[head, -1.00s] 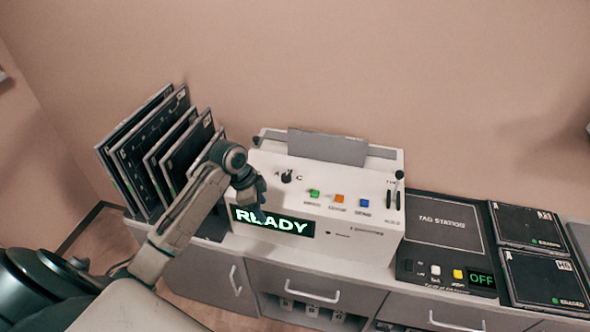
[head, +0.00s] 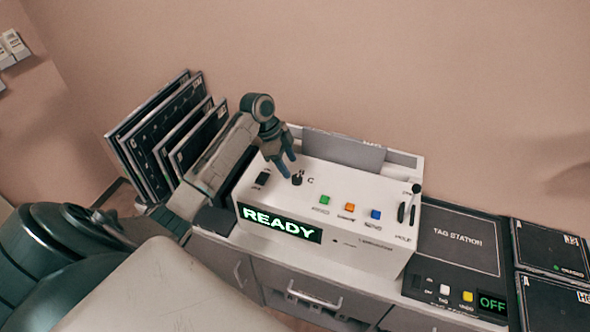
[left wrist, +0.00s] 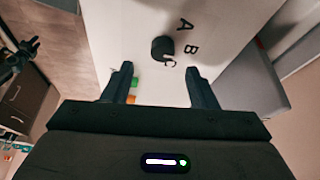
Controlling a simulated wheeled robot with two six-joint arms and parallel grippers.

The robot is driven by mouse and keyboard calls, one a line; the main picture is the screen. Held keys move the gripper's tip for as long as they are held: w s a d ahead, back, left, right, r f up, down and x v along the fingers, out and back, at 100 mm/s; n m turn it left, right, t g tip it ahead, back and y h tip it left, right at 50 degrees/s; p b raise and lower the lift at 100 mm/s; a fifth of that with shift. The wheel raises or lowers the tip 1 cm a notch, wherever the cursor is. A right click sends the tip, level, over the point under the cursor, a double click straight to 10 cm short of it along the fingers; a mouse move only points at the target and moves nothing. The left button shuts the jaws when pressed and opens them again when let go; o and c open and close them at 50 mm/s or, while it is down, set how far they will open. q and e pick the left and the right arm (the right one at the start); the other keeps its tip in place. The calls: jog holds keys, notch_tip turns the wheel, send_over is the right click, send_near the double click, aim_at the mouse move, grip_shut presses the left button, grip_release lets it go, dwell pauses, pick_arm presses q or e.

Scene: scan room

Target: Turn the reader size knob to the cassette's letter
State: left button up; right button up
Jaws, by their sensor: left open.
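The size knob (head: 297,179) is a small black knob on the white reader's top (head: 330,190), with a C printed beside it. In the left wrist view the knob (left wrist: 161,47) has the letters A, B and C around it; its pointer direction is unclear. My left gripper (head: 286,165) is open and empty, fingers pointing down just above the knob, apart from it. In the left wrist view my left gripper (left wrist: 159,74) has its fingertips spread either side of the knob's line. A grey plate (head: 343,150) stands at the reader's back; I cannot read its letter.
The reader's screen (head: 280,223) says READY. Green, orange and blue buttons and a lever (head: 412,203) sit to the right. Several dark cassettes (head: 165,135) stand at left. The tag station (head: 458,240) shows OFF. A dark jointed shape (left wrist: 15,60), perhaps my right gripper, is at the wrist view's left edge.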

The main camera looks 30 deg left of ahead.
aim_at(297, 177)
pick_arm(q)
jog(key=x, duration=0.2)
jog(key=p+x, duration=0.1)
jog(key=x, duration=0.1)
jog(key=shift+w+d+f, duration=0.1)
jog(key=shift+w+f, duration=0.05)
jog(key=shift+w, duration=0.15)
jog(key=shift+d+f, duration=0.15)
jog(key=shift+f, duration=0.5)
pick_arm(e)
jog(key=shift+w+r, duration=0.35)
jog(key=shift+r, duration=0.2)
jog(key=shift+w+r, duration=0.3)
jog(key=shift+r, duration=0.2)
jog(key=shift+s, duration=0.1)
pick_arm(q)
jog(key=shift+c, duration=1.2)
jog(key=c, duration=0.7)
pick_arm(e)
jog(key=shift+s, duration=0.15)
